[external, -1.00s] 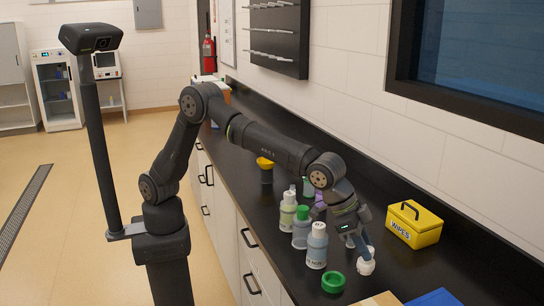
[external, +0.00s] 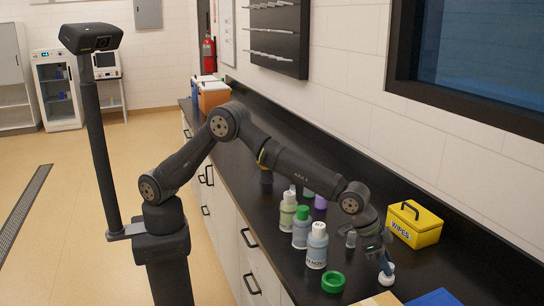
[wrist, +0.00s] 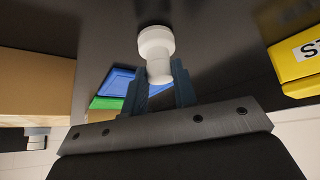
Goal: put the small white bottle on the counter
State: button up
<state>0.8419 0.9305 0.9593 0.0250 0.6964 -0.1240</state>
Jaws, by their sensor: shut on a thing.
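The small white bottle (external: 387,279) is at the right front of the black counter (external: 460,270). In the wrist view the white bottle (wrist: 156,43) sits between the blue fingertips, its narrower part toward my gripper. My gripper (external: 385,264) points down and is shut on it. The wrist view also shows my gripper (wrist: 160,82). I cannot tell whether the bottle's far end touches the counter.
Several labelled bottles, including one front bottle (external: 317,246), stand left of my gripper. A green ring (external: 333,282) lies in front of them. A yellow wipes box (external: 414,224) stands behind. A blue object (external: 436,297) is at the front edge of view.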

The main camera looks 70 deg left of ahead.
jog(key=o, duration=1)
jog(key=shift+f, duration=0.1)
jog(key=shift+r, duration=0.2)
jog(key=v, duration=1.2)
jog(key=shift+f, duration=0.15)
